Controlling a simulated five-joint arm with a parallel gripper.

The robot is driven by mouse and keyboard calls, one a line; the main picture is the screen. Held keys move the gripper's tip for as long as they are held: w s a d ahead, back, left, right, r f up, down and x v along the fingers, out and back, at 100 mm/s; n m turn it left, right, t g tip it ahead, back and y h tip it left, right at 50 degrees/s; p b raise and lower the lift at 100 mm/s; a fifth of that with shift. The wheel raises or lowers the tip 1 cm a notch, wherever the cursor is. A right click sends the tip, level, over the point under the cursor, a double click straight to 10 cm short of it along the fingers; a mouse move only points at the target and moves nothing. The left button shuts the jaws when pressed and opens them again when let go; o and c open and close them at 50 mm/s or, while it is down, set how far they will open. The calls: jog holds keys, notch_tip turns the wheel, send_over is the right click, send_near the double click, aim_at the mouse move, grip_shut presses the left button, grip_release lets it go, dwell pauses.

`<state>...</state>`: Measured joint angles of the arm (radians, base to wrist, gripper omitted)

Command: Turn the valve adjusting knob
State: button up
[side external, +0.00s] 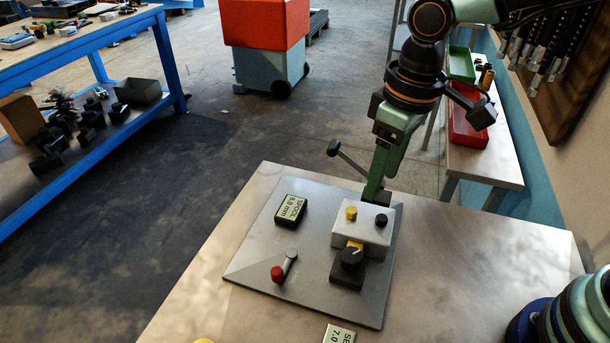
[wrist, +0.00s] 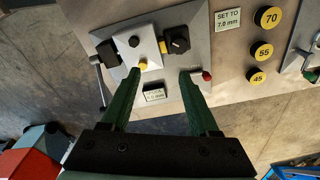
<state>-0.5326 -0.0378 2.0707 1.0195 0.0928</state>
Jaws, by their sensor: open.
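A black knob with a white pointer line (side external: 351,257) stands on a dark base at the front of the grey valve block (side external: 345,236). The wrist view shows the same knob (wrist: 178,40) beyond the fingertips. The block carries a small yellow knob (side external: 351,213) and a small black knob (side external: 381,220).
A red-ended lever (side external: 284,267) stands on the metal plate (side external: 240,269); a black-ended lever (side external: 347,159) sticks up behind. A "SET TO 7.0 mm" card (wrist: 227,20) and yellow numbered discs (wrist: 262,51) lie on the table. Bare tabletop (side external: 470,265) is right of the plate.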

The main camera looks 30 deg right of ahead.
jog(key=n, duration=0.1)
send_over(352, 255)
notch_tip(352, 255, down, 2)
jog(key=shift+g+h, duration=0.3)
jog(key=shift+g, duration=0.1)
notch_tip(352, 255, down, 13)
jog(key=shift+r, duration=0.2)
grip_shut()
